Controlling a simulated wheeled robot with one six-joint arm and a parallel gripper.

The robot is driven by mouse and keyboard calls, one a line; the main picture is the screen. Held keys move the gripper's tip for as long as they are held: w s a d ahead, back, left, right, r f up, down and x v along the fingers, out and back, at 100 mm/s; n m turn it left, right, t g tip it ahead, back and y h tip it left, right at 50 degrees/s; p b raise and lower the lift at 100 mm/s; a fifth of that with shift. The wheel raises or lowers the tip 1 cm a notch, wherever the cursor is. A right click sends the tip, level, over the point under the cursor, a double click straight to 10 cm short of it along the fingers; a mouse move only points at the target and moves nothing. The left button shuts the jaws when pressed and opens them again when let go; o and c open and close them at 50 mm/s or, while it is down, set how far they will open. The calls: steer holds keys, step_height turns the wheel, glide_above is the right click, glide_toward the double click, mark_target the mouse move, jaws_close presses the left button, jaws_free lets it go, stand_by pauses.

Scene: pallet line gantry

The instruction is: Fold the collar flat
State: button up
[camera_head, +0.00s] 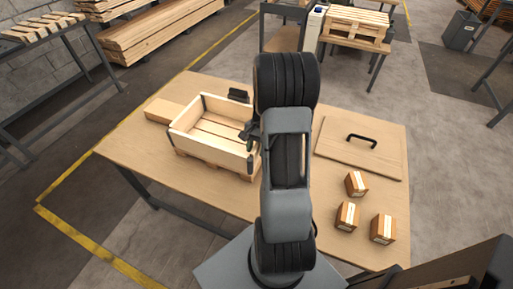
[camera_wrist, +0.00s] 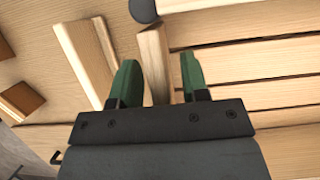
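The collar (camera_head: 212,138) is a pale wooden frame with upright walls and dark corner hinges. It stands on a small slatted pallet (camera_head: 190,157) on the table; the slats also show in the wrist view (camera_wrist: 250,65). My gripper (camera_head: 249,134) is at the collar's right end, partly hidden by my arm. In the wrist view, my gripper's two green fingers (camera_wrist: 160,82) are apart, with a collar wall (camera_wrist: 156,60) between them. Small gaps seem to show on both sides of that wall. A dark round hinge (camera_wrist: 143,10) is at the wall's corner.
A flat board with a black handle (camera_head: 345,150) lies on the table's right. Three small cartons (camera_head: 357,184) stand in front of it. A wooden block (camera_head: 163,110) lies left of the collar, and a small black item (camera_head: 238,95) behind it. The table's front left is clear.

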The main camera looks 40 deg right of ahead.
jaws_close()
